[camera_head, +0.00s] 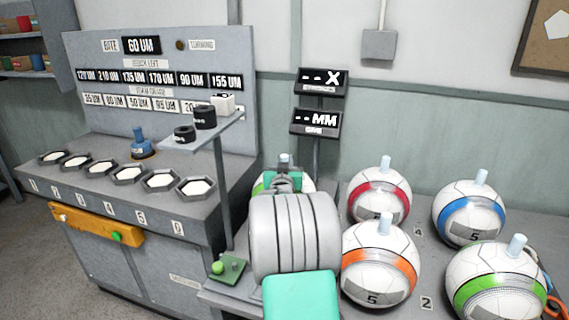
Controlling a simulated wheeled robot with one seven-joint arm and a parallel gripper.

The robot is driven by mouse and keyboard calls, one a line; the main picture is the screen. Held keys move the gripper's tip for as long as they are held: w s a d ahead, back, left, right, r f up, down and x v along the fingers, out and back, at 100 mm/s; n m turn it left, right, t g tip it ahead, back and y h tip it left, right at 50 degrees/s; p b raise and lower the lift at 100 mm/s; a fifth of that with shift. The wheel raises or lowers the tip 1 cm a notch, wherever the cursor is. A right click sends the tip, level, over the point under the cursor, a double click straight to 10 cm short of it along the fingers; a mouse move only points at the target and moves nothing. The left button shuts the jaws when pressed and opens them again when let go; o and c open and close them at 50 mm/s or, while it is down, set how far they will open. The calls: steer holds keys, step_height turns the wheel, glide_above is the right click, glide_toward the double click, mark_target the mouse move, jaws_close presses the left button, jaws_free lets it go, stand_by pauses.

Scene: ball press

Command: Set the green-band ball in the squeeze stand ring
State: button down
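A white ball with a green band (497,286) and a pale blue peg on top sits at the lower right of the bench. A second white ball (307,186), with a green patch at its left edge and a pale peg, shows behind my arm. Most of it is hidden, so I cannot tell its full band. My gripper (284,180) is in front of this second ball, largely screened by my arm. I cannot tell whether it is open, shut or touching the ball. I cannot make out the squeeze stand ring; my arm covers that part of the bench.
Balls with red (380,189), blue (469,213) and orange (379,265) bands stand close together at right. Two displays (321,82) rise on a post behind. A raised shelf (190,138) with black weights stands left of my arm. A console (80,215) with several dishes fills the left.

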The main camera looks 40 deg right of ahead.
steer(key=shift+r, duration=0.1)
steer(key=shift+f+b, duration=0.35)
steer(key=shift+b, duration=0.1)
steer(key=c, duration=1.2)
jaws_free()
steer(key=shift+c, duration=0.2)
